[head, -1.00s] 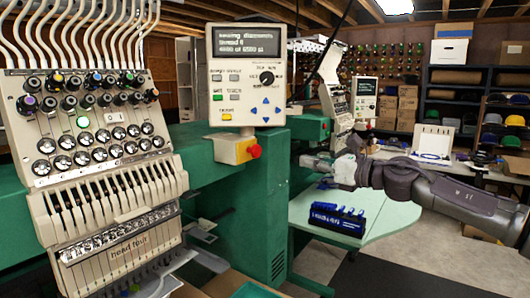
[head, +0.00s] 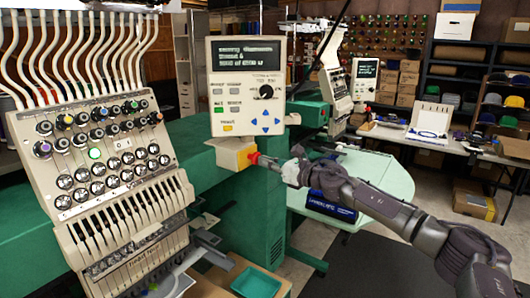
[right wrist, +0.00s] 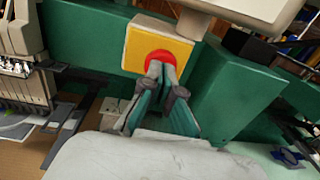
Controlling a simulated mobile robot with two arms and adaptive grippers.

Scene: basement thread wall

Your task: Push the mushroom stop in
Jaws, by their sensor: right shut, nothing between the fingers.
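The red mushroom stop (head: 254,158) sits on a yellow-faced box (head: 240,156) under the control panel. In the right wrist view the red stop (right wrist: 160,60) shows on its yellow plate (right wrist: 140,42), partly hidden behind my fingertips. My right gripper (head: 268,162) is shut and empty, its tips at the stop's face. In the right wrist view the closed fingertips (right wrist: 160,70) overlap the red cap's lower middle; they look in contact, but I cannot tell how far in the cap is. My left gripper is not in view.
The control panel (head: 247,86) hangs just above the stop box. The embroidery head (head: 105,170) with knobs stands at left. A teal tray (head: 256,283) sits below.

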